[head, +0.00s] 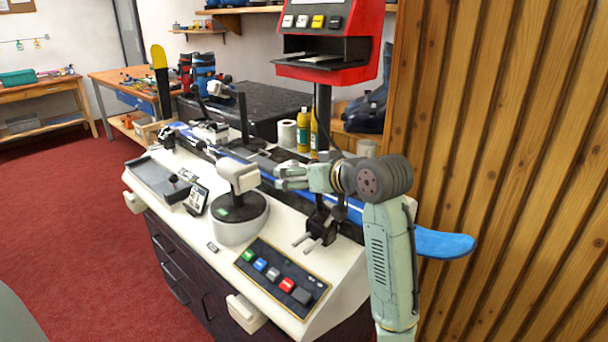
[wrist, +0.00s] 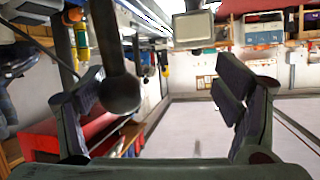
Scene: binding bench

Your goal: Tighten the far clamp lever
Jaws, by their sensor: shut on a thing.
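My gripper (head: 282,178) is stretched leftward over the bench, beside the white-headed device. In the wrist view, a dark lever with a round ball knob (wrist: 120,93) stands between the fingers of my gripper (wrist: 165,108), closer to the left finger. In the head view, that knob cannot be made out. A black clamp (head: 320,222) with grey rods sits below my wrist. The blue ski (head: 440,243) lies along the bench. A dark upright bar (head: 243,118) stands farther back.
The white head on a grey round base (head: 240,218) stands close to my fingers; its head also shows in the wrist view (wrist: 193,28). A red machine (head: 335,45) rises behind. Bottles (head: 303,130) stand behind the ski. A wooden wall (head: 500,130) bounds the right.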

